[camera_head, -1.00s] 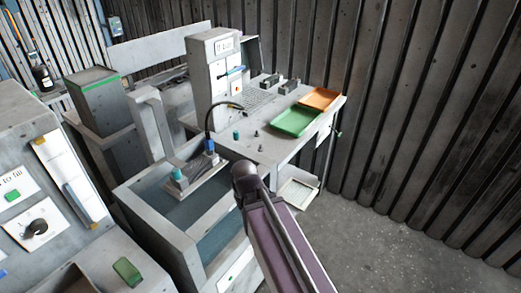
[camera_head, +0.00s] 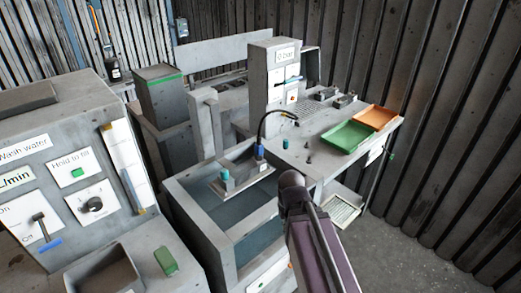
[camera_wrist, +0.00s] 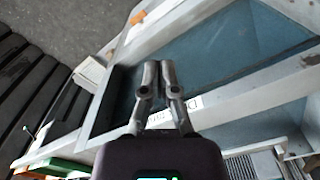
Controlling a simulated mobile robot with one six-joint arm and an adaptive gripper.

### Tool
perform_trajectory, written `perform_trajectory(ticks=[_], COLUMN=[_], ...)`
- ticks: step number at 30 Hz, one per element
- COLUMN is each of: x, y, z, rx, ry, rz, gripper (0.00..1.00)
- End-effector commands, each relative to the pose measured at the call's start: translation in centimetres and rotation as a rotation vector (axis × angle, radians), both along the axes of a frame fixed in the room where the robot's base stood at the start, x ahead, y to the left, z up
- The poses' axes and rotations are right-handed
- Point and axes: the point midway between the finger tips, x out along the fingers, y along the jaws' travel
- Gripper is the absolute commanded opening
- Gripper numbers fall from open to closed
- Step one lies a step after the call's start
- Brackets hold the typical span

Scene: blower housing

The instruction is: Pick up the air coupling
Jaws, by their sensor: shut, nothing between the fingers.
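A black hose (camera_head: 265,122) curves from the "0 bar" panel (camera_head: 283,80) down to a blue fitting (camera_head: 259,153), which looks like the air coupling. It meets the grey part on a plate (camera_head: 245,178) over the water tank; whether it is plugged in I cannot tell. A teal cap (camera_head: 225,174) stands at the plate's left end. My gripper (camera_wrist: 158,66) is shut and empty in the wrist view, over the tank's rim. The coupling does not show in the wrist view. In the head view my arm's purple link shows, but the gripper is hidden.
The tank (camera_head: 185,195) has raised walls. Behind it, the bench holds a green tray (camera_head: 347,137), an orange tray (camera_head: 375,117) and small fittings (camera_head: 308,143). The wash water console (camera_head: 60,170) stands at left. Open floor (camera_head: 400,240) lies at right.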

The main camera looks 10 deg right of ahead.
Motion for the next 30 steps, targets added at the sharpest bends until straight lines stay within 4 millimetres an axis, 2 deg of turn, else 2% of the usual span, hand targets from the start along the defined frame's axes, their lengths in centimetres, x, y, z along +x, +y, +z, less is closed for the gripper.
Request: perform_trajectory(ticks=[6,8,12,15,20,30], x=[0.0,0.0,0.4,1.2,3.4,10.3], y=[0.0,0.0,0.0,0.1,0.5,1.4], z=[0.0,0.0,0.4,1.2,3.4,9.6], rx=[0.000,0.000,0.000,0.000,0.000,0.000], ry=[0.000,0.000,0.000,0.000,0.000,0.000], rz=[0.000,0.000,-0.008,-0.024,-0.079,-0.266], gripper=[0.00,0.15,0.56,0.82,0.82,0.82])
